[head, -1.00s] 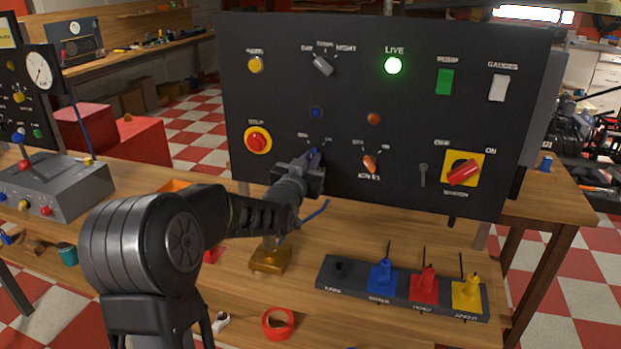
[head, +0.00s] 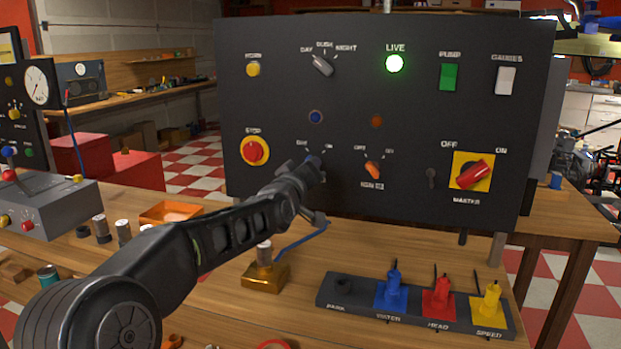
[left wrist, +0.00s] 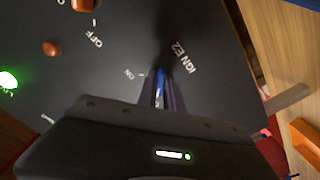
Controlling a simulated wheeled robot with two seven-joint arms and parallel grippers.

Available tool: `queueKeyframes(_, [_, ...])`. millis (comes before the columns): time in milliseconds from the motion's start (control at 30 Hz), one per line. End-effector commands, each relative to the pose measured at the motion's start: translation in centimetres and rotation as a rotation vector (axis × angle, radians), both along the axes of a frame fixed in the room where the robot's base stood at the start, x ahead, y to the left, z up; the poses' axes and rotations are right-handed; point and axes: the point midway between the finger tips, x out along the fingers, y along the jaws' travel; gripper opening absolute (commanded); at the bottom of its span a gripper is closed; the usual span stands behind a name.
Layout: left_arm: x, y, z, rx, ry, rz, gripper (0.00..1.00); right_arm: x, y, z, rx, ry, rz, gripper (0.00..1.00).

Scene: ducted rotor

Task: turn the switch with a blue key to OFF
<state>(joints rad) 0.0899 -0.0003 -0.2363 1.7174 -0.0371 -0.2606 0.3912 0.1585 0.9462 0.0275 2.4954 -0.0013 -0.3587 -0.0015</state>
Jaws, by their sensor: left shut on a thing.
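The blue key (head: 313,161) sits in a switch on the lower middle of the black panel (head: 270,185), below a blue round lamp (head: 316,117). My left gripper (head: 311,168) reaches up to the panel from the left and is shut on the blue key. In the left wrist view the gripper (left wrist: 162,98) has its fingers close together around a blue sliver of the key (left wrist: 161,77). An ON label shows beside the fingers there. The fingers hide most of the switch, so I cannot tell which way the key points. My right gripper is not in view.
An orange ignition knob (head: 372,168) and a red master switch (head: 474,174) are to the right. A red stop button (head: 254,151) is to the left. Below the arm stand a gold block (head: 265,276) and a dark rack (head: 360,302) with blue, red and yellow pieces.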

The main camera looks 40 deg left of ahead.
Motion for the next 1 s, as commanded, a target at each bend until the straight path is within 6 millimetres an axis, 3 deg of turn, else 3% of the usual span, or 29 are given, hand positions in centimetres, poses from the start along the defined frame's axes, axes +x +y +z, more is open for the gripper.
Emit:
queueKeyframes(500, [0.05,-0.08,-0.18,-0.03,-0.005,-0.002,0.0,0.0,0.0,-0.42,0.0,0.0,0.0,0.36])
queueKeyframes(533, [0.05,-0.08,-0.18,-0.03,-0.005,-0.002,0.13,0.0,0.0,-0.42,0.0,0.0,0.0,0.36])
queueKeyframes(767, [0.04,-0.04,-0.1,-0.027,-0.006,-0.001,0.32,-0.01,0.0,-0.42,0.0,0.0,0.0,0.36])
queueKeyframes(1000, [0.01,-0.02,-0.03,-0.026,-0.008,0.0,0.33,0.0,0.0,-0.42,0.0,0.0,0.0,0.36])
